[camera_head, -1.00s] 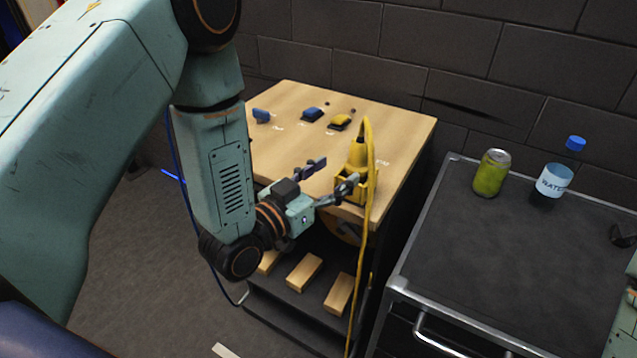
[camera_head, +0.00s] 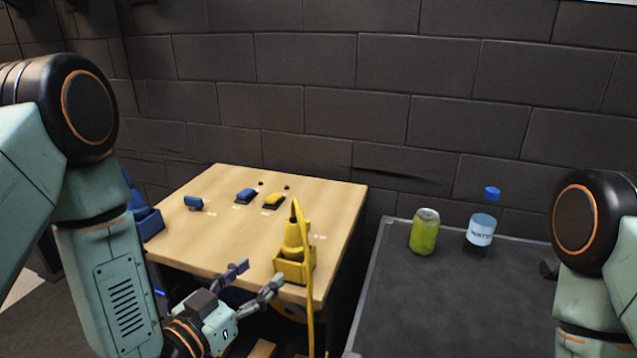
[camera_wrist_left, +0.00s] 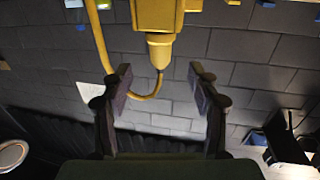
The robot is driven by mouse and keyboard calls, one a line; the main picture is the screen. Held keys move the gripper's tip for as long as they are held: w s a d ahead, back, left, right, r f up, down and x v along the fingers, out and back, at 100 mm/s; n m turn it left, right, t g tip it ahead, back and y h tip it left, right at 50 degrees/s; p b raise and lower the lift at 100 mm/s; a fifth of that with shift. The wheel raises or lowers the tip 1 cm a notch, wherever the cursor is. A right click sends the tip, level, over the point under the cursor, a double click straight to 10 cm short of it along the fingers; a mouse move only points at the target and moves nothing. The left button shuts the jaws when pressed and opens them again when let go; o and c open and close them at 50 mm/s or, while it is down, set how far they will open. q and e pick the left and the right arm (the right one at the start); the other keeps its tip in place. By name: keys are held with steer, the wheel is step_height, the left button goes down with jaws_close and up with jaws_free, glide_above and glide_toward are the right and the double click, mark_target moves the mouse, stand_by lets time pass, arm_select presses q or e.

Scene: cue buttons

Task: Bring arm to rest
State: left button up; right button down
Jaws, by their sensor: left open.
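My left arm comes in from the left in the head view. My left gripper (camera_head: 260,274) is open and empty at the front edge of the wooden table (camera_head: 345,205). Its fingers are just left of a yellow tool (camera_head: 293,238) with a yellow cable, standing in a yellow holder (camera_head: 288,268). In the left wrist view the open fingers (camera_wrist_left: 160,82) have nothing between them but cable and wall behind, and the yellow tool (camera_wrist_left: 158,22) shows above. My right arm (camera_head: 590,225) is at the right edge; its gripper is out of view.
Blue and yellow buttons (camera_head: 246,195) (camera_head: 274,200) (camera_head: 193,203) sit on the table. A green can (camera_head: 425,232) and a water bottle (camera_head: 481,232) stand on a dark cart (camera_head: 440,310) at right. A brick wall (camera_head: 300,100) closes the back. The yellow cable (camera_head: 309,315) hangs down the table front.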

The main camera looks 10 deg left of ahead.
arm_select(q)
steer(key=s+a+f+n+g+y+b, duration=0.1)
steer(key=s+f+g+y, duration=0.15)
steer(key=f, duration=0.35)
steer(key=s+a+f+n+g+y, duration=0.1)
steer(key=s+f+g, duration=0.15)
steer(key=f, duration=0.35)
steer(key=s+a+f+n+g+y+b, duration=0.1)
steer(key=s+f+g+b, duration=0.4)
steer(key=s+f, duration=0.7)
steer(key=s+a+f+n+g+y+b, duration=0.1)
steer(key=s+f+g+b, duration=0.5)
steer(key=s+f, duration=0.6)
steer(key=shift+s+a+f+n+y, duration=0.35)
steer(key=shift+s+a+y, duration=0.2)
steer(key=shift+a, duration=0.5)
steer(key=shift+s, duration=0.1)
